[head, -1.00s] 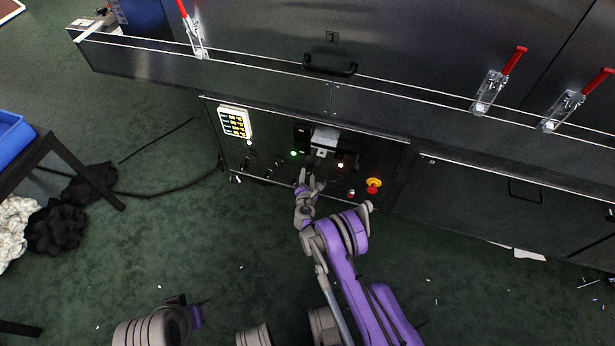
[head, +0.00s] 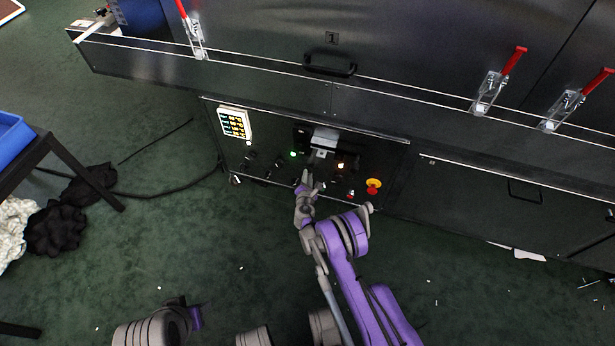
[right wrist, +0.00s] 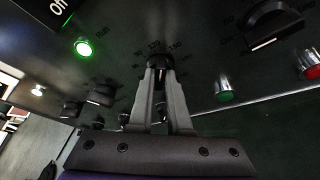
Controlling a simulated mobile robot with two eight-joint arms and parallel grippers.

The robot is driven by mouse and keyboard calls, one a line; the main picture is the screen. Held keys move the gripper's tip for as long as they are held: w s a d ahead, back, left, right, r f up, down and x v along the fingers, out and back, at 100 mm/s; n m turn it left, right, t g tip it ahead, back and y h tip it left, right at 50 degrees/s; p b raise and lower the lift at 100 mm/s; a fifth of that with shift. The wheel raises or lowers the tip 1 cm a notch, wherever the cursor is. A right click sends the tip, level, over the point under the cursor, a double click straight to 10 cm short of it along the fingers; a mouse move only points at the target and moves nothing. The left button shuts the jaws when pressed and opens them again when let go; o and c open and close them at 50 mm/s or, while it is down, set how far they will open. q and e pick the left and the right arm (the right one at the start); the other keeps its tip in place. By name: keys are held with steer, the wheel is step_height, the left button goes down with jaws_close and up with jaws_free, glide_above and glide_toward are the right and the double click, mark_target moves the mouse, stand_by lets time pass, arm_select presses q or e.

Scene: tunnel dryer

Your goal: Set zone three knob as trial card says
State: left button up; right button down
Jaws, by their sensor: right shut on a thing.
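The control panel (head: 222,150) is on the dark machine's lower front. My right gripper (head: 309,180) is at its lower middle. In the right wrist view, my right gripper (right wrist: 160,80) is shut on a small black knob (right wrist: 159,61) with a printed number scale around it. The knob's setting is too small to read, and the fingers hide part of it. More black knobs (right wrist: 100,94) sit to its left. I cannot make out a readable trial card.
A green lamp (right wrist: 83,47) glows on the panel. A larger dial (right wrist: 272,25), a green button (right wrist: 223,90) and a red button (right wrist: 311,66) lie right of the held knob. A red-and-yellow emergency stop (head: 373,186) is further right. A ledge with red-handled clamps (head: 490,88) runs above.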

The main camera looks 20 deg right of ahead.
steer(key=shift+a, duration=0.1)
steer(key=shift+w+a+r+n+g+h+b, duration=0.15)
steer(key=shift+n+g+h+b, duration=0.35)
steer(key=shift+n, duration=0.75)
steer(key=shift+w+a+f+n+g+h+b, duration=0.15)
steer(key=shift+n+g+h+b, duration=0.2)
steer(key=shift+n+g+h, duration=0.7)
steer(key=shift+a+r+n+g+h+b, duration=0.15)
steer(key=shift+n+h+b, duration=0.3)
steer(key=shift+n, duration=1.05)
steer(key=c, duration=0.9)
jaws_free()
steer(key=shift+o, duration=0.2)
steer(key=shift+a, duration=0.1)
